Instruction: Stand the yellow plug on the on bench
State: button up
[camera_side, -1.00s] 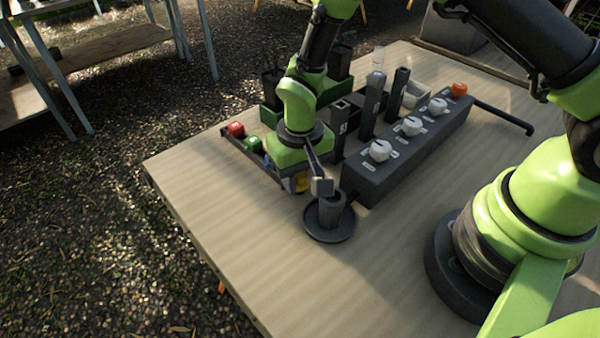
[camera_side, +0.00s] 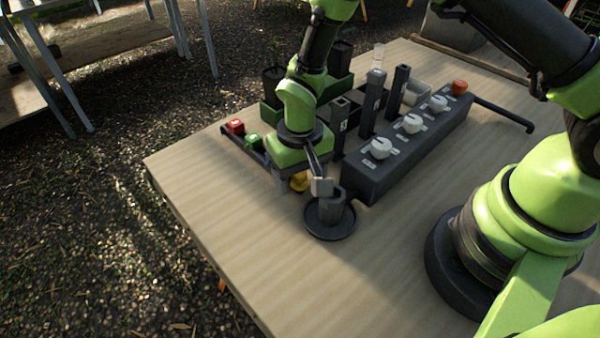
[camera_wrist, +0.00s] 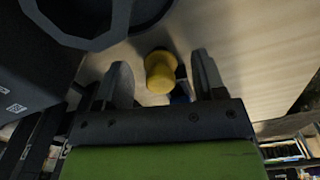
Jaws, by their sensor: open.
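The yellow plug (camera_side: 300,181) stands on the bare bench (camera_side: 215,215), just left of the round dark dish with a cup. In the wrist view the yellow plug (camera_wrist: 160,72) sits between the two fingers, with a gap on each side. My gripper (camera_wrist: 160,68) is open around it. In the side view my gripper (camera_side: 299,184) is low over the bench, its near finger partly in front of the plug. The plug's base is partly hidden in the side view.
The dark dish (camera_side: 330,222) stands close to my near finger. A long dark block with white knobs (camera_side: 410,125) and upright dark posts (camera_side: 373,100) lie to the right. Red (camera_side: 235,126) and green (camera_side: 253,141) plugs sit in a rack behind. The front-left bench is clear.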

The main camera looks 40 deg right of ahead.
jog(key=shift+r, duration=0.15)
notch_tip(320, 180, up, 10)
jog(key=shift+f, duration=0.15)
dwell(0.3)
jog(key=shift+d+r, duration=0.1)
jog(key=shift+r, duration=0.15)
jog(key=s+d+r+m+t+y, duration=0.1)
jog(key=s+d+r+t, duration=0.2)
jog(key=r, duration=0.5)
jog(key=s+d+r+t+y, duration=0.1)
jog(key=s+d+r+t, duration=0.15)
jog(key=s+r, duration=0.5)
jog(key=s+d+r+t, duration=0.1)
jog(key=s+r, duration=0.2)
jog(key=s, duration=0.2)
jog(key=shift+s+d+r+t, duration=0.25)
jog(key=shift+d+t, duration=0.1)
